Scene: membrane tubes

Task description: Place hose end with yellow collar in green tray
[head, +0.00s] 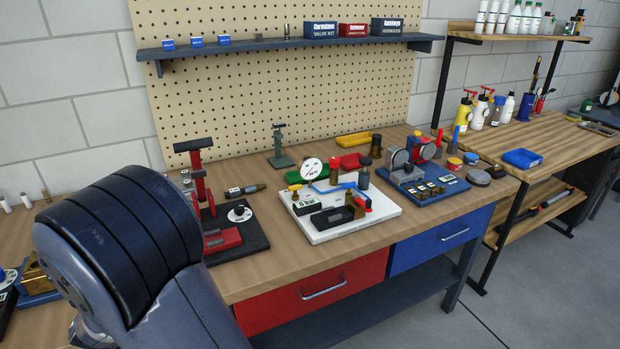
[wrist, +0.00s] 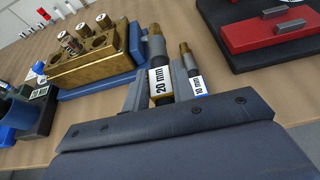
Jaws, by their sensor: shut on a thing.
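My gripper (wrist: 160,72) shows in the wrist view, its fingers closed around a brass-ended tube piece labelled "20 mm" (wrist: 161,80). This piece has a dark body and a narrow yellow band below its label. A thinner piece labelled "10 mm" (wrist: 194,85), with a blue band, is just right of the right finger; I cannot tell whether they touch. In the head view the green tray (head: 296,176) is at mid-bench, partly hidden behind the gauge assembly. My arm hides the gripper there. A dark labelled tube piece (head: 245,190) lies on the bench.
A brass block with several fittings (wrist: 92,67) stands on a blue base left of my gripper. A black plate with a red block (wrist: 265,33) is at right. The white gauge board (head: 345,234) stands before the green tray. Red (head: 350,161) and yellow (head: 355,140) trays lie near it.

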